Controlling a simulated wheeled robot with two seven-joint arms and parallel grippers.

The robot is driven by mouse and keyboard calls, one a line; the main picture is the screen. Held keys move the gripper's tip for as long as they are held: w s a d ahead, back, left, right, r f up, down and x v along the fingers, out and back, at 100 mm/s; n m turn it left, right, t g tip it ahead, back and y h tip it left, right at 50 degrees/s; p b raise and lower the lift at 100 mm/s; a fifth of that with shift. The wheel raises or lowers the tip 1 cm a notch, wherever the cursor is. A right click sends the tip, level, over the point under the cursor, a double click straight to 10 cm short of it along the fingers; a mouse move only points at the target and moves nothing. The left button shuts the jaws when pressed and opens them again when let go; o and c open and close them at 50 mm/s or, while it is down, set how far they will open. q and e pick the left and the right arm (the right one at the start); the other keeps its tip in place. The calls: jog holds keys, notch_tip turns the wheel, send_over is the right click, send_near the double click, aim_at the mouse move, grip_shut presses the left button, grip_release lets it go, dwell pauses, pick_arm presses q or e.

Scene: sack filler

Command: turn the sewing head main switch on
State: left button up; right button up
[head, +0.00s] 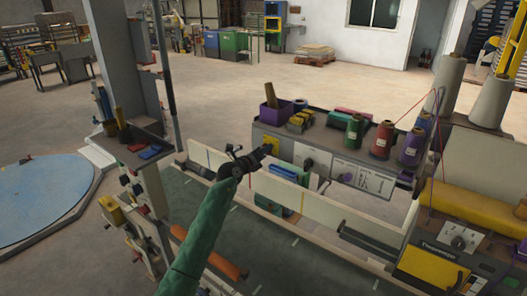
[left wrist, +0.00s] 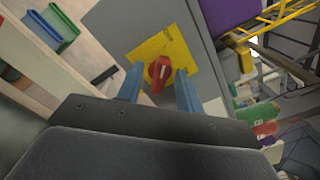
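The main switch is a red rotary knob (left wrist: 160,73) on a yellow plate (left wrist: 178,48), fixed to a grey panel in the left wrist view. The knob's grip looks roughly upright in that picture. My left gripper (left wrist: 159,76) is open, with one blue finger on each side of the knob; I cannot tell whether they touch it. In the head view my left gripper (head: 266,150) is at the left end of the grey control box (head: 318,152) and hides most of the switch. My right gripper is not in view.
A purple bin (head: 276,113) and several thread cones, including a green one (head: 354,128), stand on top of the box. A long pale rail (head: 300,193) runs below it. A grey post (head: 125,90) stands left of my arm.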

pick_arm(q)
jog(key=c, duration=0.7)
jog(key=shift+o, duration=0.2)
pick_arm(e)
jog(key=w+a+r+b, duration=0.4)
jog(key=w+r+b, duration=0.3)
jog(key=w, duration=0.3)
pick_arm(q)
jog(key=shift+d+m+b, duration=0.1)
jog(key=shift+m+b, duration=2.9)
jog(key=shift+m, duration=6.1)
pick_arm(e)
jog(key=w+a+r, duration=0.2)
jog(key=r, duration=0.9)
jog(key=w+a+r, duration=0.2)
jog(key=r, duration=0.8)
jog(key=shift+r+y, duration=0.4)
